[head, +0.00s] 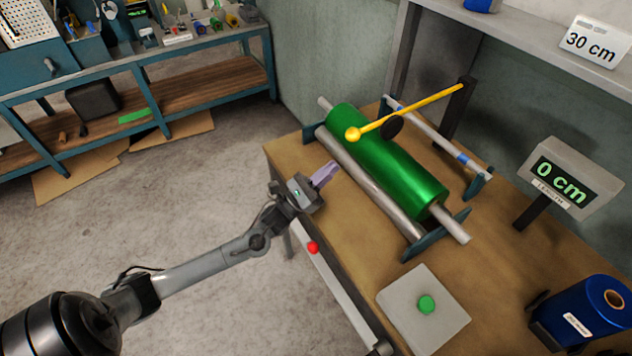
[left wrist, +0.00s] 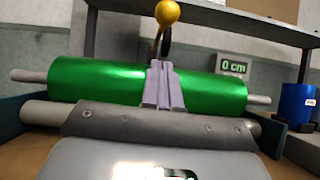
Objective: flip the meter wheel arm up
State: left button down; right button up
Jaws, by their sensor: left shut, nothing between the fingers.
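The meter wheel arm is a yellow rod (head: 420,108) with a ball knob (head: 353,134) at its near end and a dark wheel (head: 391,127) below it. It runs from a dark post (head: 459,108) and lies low over the green foil roll (head: 400,170). The knob also shows in the left wrist view (left wrist: 167,12), above the roll. My left gripper (head: 329,170) is shut and empty, near the table's left edge, short of the roll and apart from the knob. In the left wrist view its fingers (left wrist: 163,80) point at the roll below the knob. My right gripper is not in view.
A steel roller (head: 370,185) lies along the roll's near side. A length display (head: 562,182) reading 0 cm stands at right. A box with a green button (head: 426,304) and a blue roll (head: 590,312) sit on the table. A shelf (head: 540,42) overhangs the back.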

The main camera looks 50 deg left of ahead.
pick_arm(q)
jog(key=w+d+r, duration=0.1)
jog(key=w+r, duration=0.2)
jog(key=r, duration=0.2)
jog(key=shift+r, duration=0.3)
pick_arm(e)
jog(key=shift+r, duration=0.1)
